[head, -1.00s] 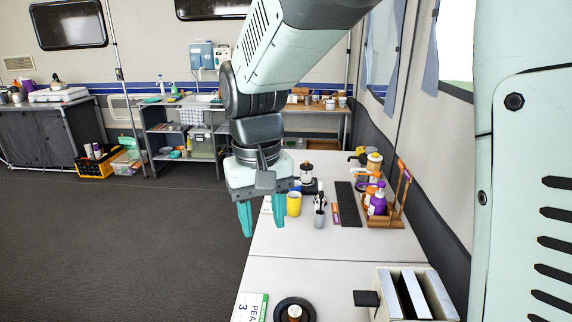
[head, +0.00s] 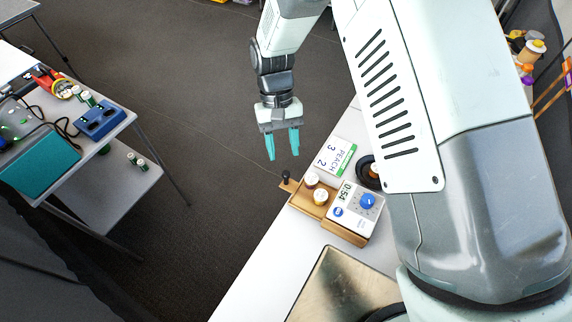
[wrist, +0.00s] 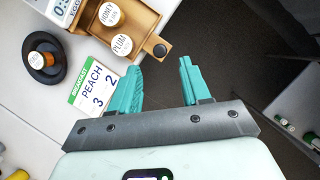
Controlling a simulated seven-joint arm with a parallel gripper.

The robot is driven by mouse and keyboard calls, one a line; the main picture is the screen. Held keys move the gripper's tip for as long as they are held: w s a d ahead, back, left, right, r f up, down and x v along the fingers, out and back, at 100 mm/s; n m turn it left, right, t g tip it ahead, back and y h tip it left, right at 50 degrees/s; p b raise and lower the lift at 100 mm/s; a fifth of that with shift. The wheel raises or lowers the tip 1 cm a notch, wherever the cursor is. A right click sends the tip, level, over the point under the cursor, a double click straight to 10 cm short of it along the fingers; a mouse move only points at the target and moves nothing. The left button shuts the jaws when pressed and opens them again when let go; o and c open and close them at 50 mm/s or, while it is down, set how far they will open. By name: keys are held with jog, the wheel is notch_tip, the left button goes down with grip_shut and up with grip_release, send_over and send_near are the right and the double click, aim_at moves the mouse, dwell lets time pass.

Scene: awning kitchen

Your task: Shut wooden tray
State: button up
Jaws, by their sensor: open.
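The wooden tray (head: 300,200) sticks out like a drawer from the side of a white box with a blue dial (head: 357,208), at the table's left edge. Two white-lidded jars stand in it, labelled honey (wrist: 109,14) and plum (wrist: 122,44) in the wrist view. A dark knob (head: 287,177) stands on a tab at the tray's outer end; it also shows in the wrist view (wrist: 160,50). My gripper (head: 283,156) is open and empty, apart from the knob and on the tray's outer side. In the wrist view the knob lies just beyond the fingertips (wrist: 160,63).
A card reading peach (head: 336,160) lies beside the tray. A black round dish (wrist: 38,62) with a small jar is behind it. A metal plate (head: 340,290) lies on the near tabletop. Open floor (head: 190,120) lies left of the table. Another table (head: 110,125) holds gear.

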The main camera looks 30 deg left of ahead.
aim_at(287, 173)
jog(key=x, duration=0.6)
jog(key=shift+f, duration=0.15)
jog(key=shift+c, duration=0.3)
grip_shut()
jog(key=shift+d, duration=0.1)
